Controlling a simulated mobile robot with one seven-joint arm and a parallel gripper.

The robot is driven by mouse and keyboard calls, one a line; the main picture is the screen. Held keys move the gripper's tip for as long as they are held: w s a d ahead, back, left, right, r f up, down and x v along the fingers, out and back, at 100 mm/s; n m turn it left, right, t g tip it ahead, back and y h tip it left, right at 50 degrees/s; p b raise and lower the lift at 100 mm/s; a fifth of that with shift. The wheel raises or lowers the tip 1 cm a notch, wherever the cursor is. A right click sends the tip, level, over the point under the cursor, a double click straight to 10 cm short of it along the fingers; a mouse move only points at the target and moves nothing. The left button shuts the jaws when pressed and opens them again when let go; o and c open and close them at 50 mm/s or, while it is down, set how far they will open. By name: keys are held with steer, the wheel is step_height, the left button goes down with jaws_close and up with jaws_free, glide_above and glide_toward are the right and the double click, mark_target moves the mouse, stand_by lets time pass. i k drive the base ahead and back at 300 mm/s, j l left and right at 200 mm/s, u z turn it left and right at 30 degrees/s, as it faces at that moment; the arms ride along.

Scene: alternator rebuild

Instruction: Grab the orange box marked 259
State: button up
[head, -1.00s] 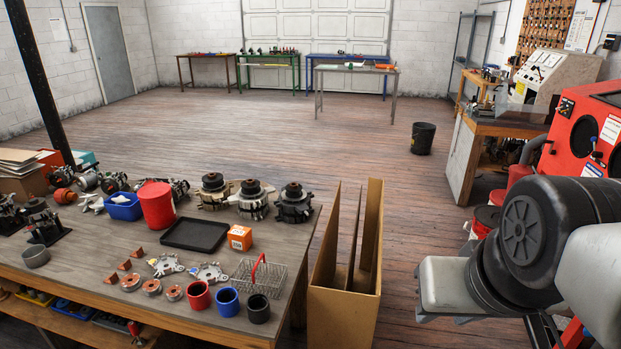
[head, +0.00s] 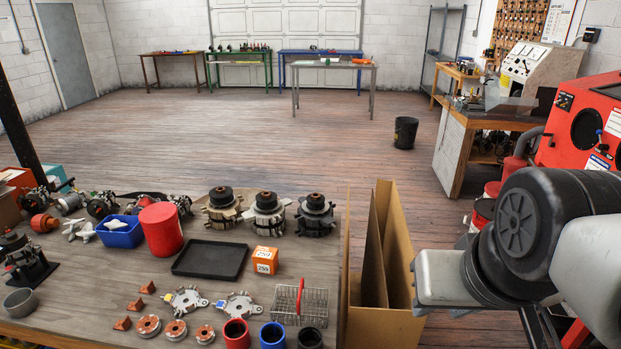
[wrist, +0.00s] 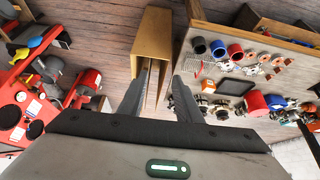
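The orange box marked 259 (head: 265,260) stands upright on the workbench (head: 62,294) in the head view, with white labels on its faces. It sits just right of a black tray (head: 209,260) and behind a wire basket with a red handle (head: 300,304). Nothing is on top of it. My gripper (wrist: 166,75) shows in the wrist view with its two fingers apart and nothing between them. It is away from the box, above the floor side of the bench.
A tall open cardboard box (head: 380,260) stands against the bench's right end. Red, blue and black cups (head: 272,336) line the front; alternator parts (head: 266,213) and a red canister (head: 160,229) stand behind. A black bucket (head: 404,132) is on the otherwise clear floor beyond.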

mark_target(265, 260)
steer(key=i+j, duration=0.1)
steer(key=j, duration=0.4)
steer(key=i+j, duration=0.1)
steer(key=j, duration=0.35)
steer(key=i+j, duration=0.1)
steer(key=j, duration=0.4)
steer(key=i+j, duration=0.1)
steer(key=j, duration=0.35)
